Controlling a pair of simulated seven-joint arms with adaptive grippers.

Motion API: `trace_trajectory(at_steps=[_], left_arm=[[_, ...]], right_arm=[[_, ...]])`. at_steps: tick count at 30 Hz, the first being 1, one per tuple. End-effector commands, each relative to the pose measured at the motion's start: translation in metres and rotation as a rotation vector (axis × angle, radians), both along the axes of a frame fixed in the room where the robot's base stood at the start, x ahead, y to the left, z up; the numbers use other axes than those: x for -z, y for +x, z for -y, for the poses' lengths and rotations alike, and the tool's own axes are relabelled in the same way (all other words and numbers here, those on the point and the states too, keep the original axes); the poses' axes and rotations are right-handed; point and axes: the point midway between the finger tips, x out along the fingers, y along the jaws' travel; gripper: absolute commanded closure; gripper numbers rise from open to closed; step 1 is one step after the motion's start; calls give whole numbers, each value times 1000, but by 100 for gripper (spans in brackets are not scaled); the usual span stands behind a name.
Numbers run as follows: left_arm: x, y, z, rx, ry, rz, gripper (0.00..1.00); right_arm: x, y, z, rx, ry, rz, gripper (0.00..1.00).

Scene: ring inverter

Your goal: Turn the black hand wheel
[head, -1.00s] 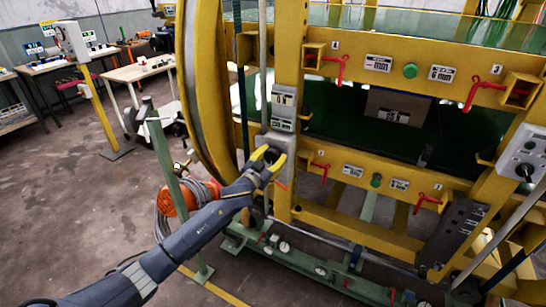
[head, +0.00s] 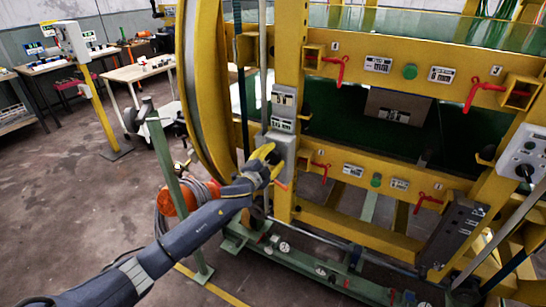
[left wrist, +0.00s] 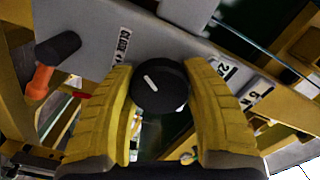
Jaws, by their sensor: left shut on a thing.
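The black hand wheel (left wrist: 160,87) is a small round black knob with a white mark on its face, on a grey box (left wrist: 95,30). In the left wrist view it sits between the two yellow fingers of my left gripper (left wrist: 163,100), one finger on each side. In the head view my left gripper (head: 269,157) is at the grey box (head: 283,146) on the yellow post, and its fingers mostly hide the wheel. The gripper is shut on the wheel. My right gripper is not in view.
A green post (head: 168,190) and an orange reel (head: 190,197) stand left of the frame, close to my left forearm. Red levers (head: 341,70) line the yellow beams.

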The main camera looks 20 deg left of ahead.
Motion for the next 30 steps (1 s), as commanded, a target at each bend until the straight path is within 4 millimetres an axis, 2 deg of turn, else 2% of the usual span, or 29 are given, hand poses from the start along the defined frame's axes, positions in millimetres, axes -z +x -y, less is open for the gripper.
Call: trace_trajectory(at_steps=[10,26,27,30], left_arm=[[0,0,-1,-1,116,23,81],[0,0,-1,-3,133,27,81],[0,0,-1,-3,133,27,47],[0,0,-1,-3,133,27,36]], right_arm=[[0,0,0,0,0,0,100],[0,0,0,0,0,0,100],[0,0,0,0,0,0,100],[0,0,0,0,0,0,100]])
